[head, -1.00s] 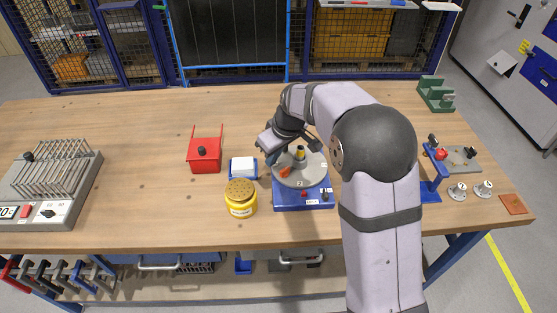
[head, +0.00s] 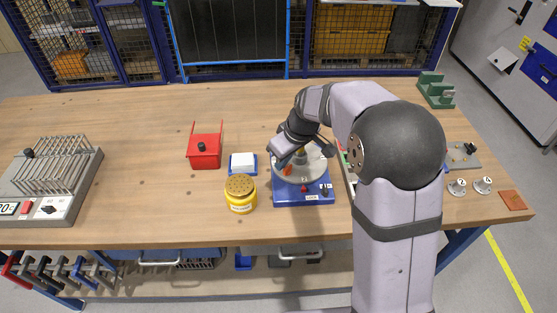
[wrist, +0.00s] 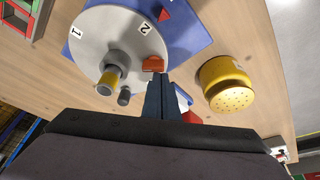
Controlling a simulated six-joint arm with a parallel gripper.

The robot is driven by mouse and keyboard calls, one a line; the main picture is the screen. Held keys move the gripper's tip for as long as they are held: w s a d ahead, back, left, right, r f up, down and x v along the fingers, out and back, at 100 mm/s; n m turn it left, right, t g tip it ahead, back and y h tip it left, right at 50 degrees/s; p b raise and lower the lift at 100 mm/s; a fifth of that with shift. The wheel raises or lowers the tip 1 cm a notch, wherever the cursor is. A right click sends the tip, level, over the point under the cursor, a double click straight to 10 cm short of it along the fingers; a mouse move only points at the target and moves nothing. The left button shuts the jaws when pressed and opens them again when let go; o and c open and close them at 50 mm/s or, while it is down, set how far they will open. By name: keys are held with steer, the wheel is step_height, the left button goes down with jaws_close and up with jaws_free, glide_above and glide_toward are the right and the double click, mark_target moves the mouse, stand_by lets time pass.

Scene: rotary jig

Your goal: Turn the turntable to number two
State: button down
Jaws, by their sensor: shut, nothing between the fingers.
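The turntable is a grey disc (head: 313,174) on a blue base (head: 303,197). In the wrist view the disc (wrist: 88,42) shows the numbers 1 and 2. The 2 (wrist: 145,28) lies close to the red triangular pointer (wrist: 165,15) on the base, roughly in line with it. An orange block (wrist: 153,64) stands near the disc's rim, and a yellow-topped post (wrist: 108,83) stands further in. My gripper (wrist: 158,82) is shut and empty, its tips right at the orange block; I cannot tell if they touch. In the head view my gripper (head: 281,159) is at the disc's left side.
A yellow canister (head: 241,195) with a perforated lid and a white block (head: 243,161) on a blue tray stand close left of the turntable. A red bin (head: 205,151) is further left. My arm hides part of a fixture on the right. The table behind is clear.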

stand_by(0.4)
steer(key=shift+w+a+p, duration=0.3)
steer(key=shift+a+p, duration=0.15)
steer(key=shift+a, duration=0.05)
steer(key=shift+w+a+p, duration=0.65)
steer(key=shift+w+a, duration=0.2)
steer(key=shift+a, duration=0.2)
steer(key=b+v, duration=0.2)
steer(key=v, duration=0.8)
steer(key=shift+w+d, duration=0.3)
